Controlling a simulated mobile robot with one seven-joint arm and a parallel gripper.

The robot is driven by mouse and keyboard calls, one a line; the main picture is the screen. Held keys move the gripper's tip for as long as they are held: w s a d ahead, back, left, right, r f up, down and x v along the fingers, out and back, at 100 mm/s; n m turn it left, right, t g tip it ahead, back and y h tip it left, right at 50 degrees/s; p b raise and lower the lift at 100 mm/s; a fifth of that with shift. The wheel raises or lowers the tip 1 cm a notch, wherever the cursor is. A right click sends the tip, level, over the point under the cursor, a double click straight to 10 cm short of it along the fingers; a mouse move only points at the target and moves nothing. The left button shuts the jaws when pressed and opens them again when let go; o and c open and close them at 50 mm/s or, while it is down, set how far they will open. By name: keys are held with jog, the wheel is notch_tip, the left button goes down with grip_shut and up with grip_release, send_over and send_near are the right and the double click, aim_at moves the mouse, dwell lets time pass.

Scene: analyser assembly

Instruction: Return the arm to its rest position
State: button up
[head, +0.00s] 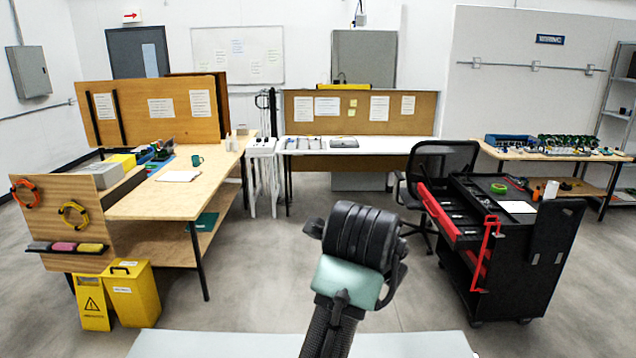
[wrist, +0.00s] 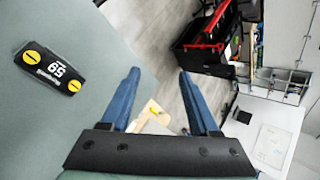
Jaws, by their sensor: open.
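My gripper (wrist: 158,73) shows in the wrist view with its two blue fingers spread wide. It is open, and I see nothing held between the fingers; floor and distant furniture show through the gap. In the head view my arm rises from the bottom centre, with a black ribbed joint and a pale green link. The fingers cannot be made out in the head view. The arm appears to touch nothing around it.
A black tool cart (head: 533,262) with a red open drawer (head: 437,213) stands to the right, also seen in the wrist view (wrist: 207,45). An office chair (head: 440,165) is behind it. A wooden workbench (head: 135,203) and yellow bucket (head: 135,295) stand left. Grey floor (head: 262,265) between is clear.

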jog(key=s+a+r+n+t+h+b, duration=0.1)
jog(key=s+r+n+t+b, duration=0.15)
jog(key=r+n+t, duration=0.4)
jog(key=s+r+n+t+h+b, duration=0.1)
jog(key=s+r+n+t, duration=0.25)
jog(key=r+n, duration=0.6)
jog(key=s+a+r+n+t+y+b, duration=0.1)
jog(key=s+a+r+n+t+y, duration=0.1)
jog(key=s+a+r+n+t, duration=0.2)
jog(key=s+a+r+n+t+y+b, duration=0.1)
jog(key=s+a+r+n+t+y, duration=0.2)
jog(key=s+r, duration=0.5)
jog(key=s+a+n+t, duration=0.1)
jog(key=s+n+t, duration=0.1)
jog(key=s+n, duration=0.1)
jog(key=shift+s+a+r, duration=0.2)
jog(key=shift+s+a, duration=0.05)
jog(key=shift+a, duration=0.1)
